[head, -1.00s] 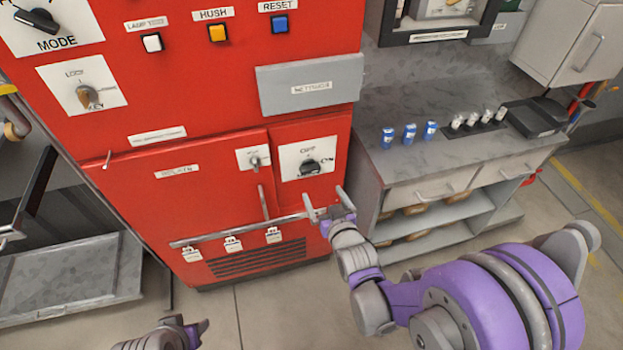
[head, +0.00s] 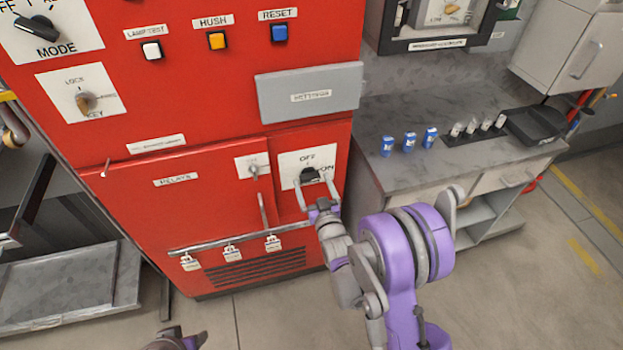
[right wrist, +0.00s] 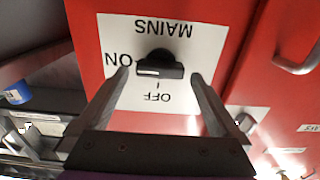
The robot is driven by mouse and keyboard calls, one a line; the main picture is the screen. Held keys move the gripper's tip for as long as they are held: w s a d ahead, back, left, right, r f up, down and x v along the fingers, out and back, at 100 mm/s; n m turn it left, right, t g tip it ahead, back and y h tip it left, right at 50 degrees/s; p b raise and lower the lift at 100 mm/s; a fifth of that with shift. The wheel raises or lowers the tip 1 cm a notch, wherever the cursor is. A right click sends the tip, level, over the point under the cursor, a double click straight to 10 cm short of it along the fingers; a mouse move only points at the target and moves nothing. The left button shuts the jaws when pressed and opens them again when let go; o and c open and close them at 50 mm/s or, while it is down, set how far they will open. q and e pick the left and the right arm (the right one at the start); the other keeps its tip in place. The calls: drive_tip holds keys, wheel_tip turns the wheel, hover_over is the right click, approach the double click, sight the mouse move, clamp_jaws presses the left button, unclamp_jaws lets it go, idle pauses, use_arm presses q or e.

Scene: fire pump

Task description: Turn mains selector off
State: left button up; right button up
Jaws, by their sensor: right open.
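The mains selector is a black knob (head: 310,173) on a white plate (head: 290,165) on the red cabinet, under the grey settings panel. In the right wrist view the knob (right wrist: 158,66) lies crosswise, its white-marked end towards ON; the plate reads upside down. My right gripper (head: 313,183) is open in front of the plate. In the right wrist view its fingers (right wrist: 160,78) stand on either side of the knob, with gaps showing; contact cannot be told. My left gripper (head: 178,338) shows only partly at the bottom edge, its jaws unclear.
A small switch (head: 254,170) and a vertical handle (head: 263,212) are left of the plate. A rail (head: 240,238) with tagged padlocks runs below. A grey bench (head: 400,165) with blue cans (head: 409,142) stands to the right.

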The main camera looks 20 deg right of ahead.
drive_tip(key=shift+w, duration=0.9)
drive_tip(key=c, duration=1.2)
